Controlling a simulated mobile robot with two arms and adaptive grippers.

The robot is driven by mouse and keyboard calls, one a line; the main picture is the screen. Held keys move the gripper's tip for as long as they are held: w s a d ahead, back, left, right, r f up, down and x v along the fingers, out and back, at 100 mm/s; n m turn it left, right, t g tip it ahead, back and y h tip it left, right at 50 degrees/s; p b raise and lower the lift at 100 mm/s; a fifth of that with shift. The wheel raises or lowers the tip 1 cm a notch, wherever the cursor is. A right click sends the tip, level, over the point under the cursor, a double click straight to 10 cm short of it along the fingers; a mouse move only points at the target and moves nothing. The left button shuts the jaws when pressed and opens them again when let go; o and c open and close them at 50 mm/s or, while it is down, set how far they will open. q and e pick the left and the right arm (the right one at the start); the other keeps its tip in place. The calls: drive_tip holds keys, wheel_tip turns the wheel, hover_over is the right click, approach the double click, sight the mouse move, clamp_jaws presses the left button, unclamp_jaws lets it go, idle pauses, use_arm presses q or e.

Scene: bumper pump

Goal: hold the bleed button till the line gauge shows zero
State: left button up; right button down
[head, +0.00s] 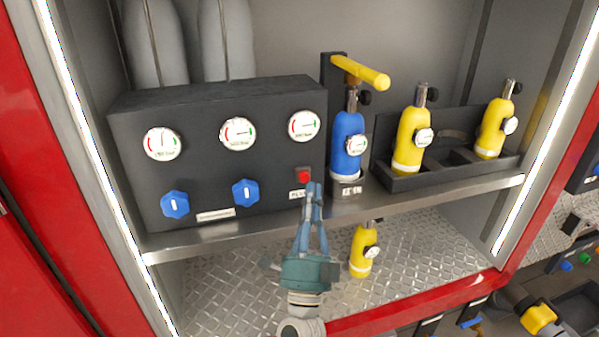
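The red bleed button (303,176) is on the front of the black panel (225,165), low on its right side, above a small white label that is partly covered. My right gripper (313,187) reaches up from below. Its fingers meet at the tips, just below and right of the button; I cannot tell whether they touch it. Three round gauges line the panel top: left (162,144), middle (238,134) and right (303,126). The left needle points about up; the middle and right needles point roughly right. Their labels are too small to read. My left gripper is not in view.
Two blue knobs (175,204) (245,192) are on the panel. A blue cylinder (347,145) stands right of it, under a yellow handle (361,72). Yellow cylinders stand in a black rack (450,171), and another (362,250) stands below the shelf. Grey cylinders are behind the panel.

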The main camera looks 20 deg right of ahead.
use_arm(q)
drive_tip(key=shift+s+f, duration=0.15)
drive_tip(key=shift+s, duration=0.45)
use_arm(e)
drive_tip(key=shift+w+r, duration=0.15)
drive_tip(key=shift+w, duration=0.15)
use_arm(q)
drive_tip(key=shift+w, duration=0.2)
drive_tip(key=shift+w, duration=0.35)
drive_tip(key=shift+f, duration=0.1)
use_arm(e)
drive_tip(key=shift+w, duration=0.15)
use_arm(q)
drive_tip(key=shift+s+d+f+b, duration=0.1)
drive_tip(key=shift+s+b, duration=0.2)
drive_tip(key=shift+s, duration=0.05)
use_arm(e)
drive_tip(key=shift+w, duration=0.25)
